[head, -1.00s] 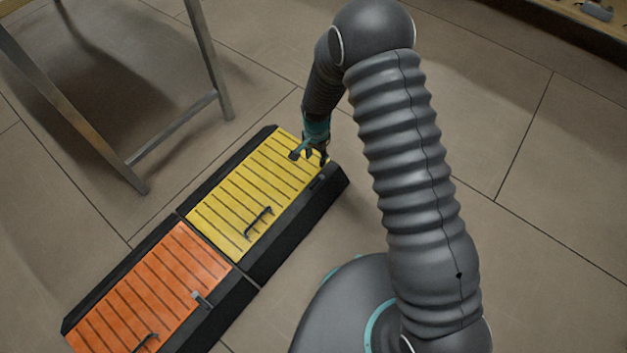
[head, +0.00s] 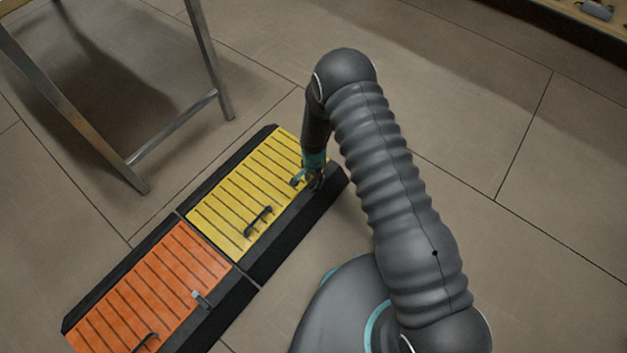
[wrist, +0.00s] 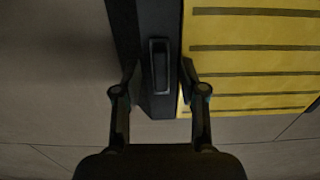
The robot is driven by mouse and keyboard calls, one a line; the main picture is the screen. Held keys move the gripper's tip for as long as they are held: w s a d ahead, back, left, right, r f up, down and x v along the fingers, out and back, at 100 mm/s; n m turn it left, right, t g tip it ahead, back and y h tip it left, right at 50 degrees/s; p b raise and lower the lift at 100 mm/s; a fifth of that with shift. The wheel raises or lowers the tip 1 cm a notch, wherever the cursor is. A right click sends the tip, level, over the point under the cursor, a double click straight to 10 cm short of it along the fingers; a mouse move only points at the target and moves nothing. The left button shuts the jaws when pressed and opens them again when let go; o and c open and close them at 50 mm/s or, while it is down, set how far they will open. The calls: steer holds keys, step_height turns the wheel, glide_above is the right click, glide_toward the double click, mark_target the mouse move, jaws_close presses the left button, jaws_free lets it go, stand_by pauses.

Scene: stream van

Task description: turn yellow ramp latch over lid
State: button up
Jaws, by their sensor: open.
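The yellow ramp lid (head: 244,192) sits in a black ramp frame (head: 297,217); it also shows at the right of the wrist view (wrist: 252,60). The dark yellow-ramp latch (wrist: 160,66) is a small bar on the frame, lying along the lid's edge beside the lid, not across it. My gripper (head: 313,184) is low over the frame's far right end and hides the latch in the head view. In the wrist view my open gripper (wrist: 159,78) has one finger on each side of the latch, the right one over the lid's edge. Contact cannot be told.
A dark handle (head: 258,221) stands on the yellow lid. The orange ramp (head: 150,278) adjoins it, with a grey latch (head: 201,299) and a dark handle (head: 146,342). A metal-legged stand (head: 172,130) is behind left. The floor at right is clear.

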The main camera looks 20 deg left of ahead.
steer(key=shift+f, duration=0.55)
jaws_close()
